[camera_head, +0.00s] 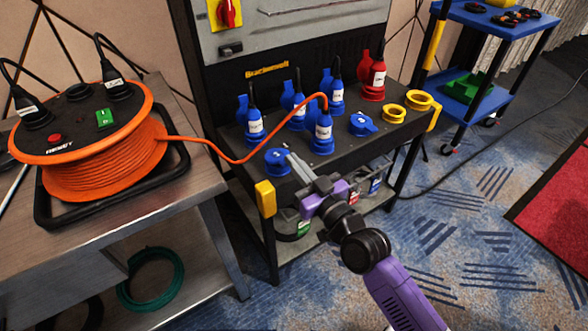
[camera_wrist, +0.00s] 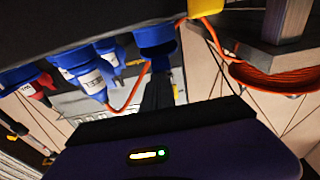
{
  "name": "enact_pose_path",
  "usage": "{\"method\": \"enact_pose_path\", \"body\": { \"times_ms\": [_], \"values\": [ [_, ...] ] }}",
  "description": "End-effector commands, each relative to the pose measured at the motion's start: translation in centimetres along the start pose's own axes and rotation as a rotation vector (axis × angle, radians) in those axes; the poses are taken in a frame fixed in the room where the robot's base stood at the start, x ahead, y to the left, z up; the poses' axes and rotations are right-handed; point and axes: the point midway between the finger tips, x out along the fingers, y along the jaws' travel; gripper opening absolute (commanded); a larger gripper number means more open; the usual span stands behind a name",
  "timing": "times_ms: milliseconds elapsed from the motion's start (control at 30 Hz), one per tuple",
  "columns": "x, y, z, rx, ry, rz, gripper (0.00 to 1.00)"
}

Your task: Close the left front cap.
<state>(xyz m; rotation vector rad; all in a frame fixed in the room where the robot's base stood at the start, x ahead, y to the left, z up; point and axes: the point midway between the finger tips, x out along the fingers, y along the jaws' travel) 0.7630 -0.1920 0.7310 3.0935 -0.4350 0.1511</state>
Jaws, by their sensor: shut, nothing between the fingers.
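The left front cap (camera_head: 277,161) is blue and round, at the front left corner of the black panel top (camera_head: 225,140). In the wrist view, which looks upside down, a blue socket with its cap (camera_wrist: 155,38) is straight ahead of the fingers. I cannot tell how far the cap is open. My gripper (camera_head: 293,159) is shut and empty, with its fingertips just right of the left front cap. Its dark fingers also show in the wrist view (camera_wrist: 158,85), close to the blue part. I cannot tell whether they touch it.
A blue plug (camera_head: 323,130) with an orange cable stands just behind my gripper. Several more blue plugs stand behind it, with a red plug (camera_head: 375,82) farther right. Another blue cap (camera_head: 362,124) is to the right. An orange cable reel (camera_head: 85,150) sits on the left table.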

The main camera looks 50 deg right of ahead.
Motion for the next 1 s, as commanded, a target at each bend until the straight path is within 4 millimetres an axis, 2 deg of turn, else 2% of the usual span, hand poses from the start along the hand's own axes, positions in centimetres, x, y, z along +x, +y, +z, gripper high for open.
{"method": "enact_pose_path", "body": {
  "times_ms": [33, 500, 1000],
  "values": [
    [-0.1, 0.0, 0.6, 0.0, 0.0, 0.001, 0.0],
    [-0.8, 0.0, 2.3, 0.0, -0.004, 0.001, 0.0],
    [-1.0, 0.0, 3.3, 0.0, -0.013, 0.0, 0.0]
  ]
}}
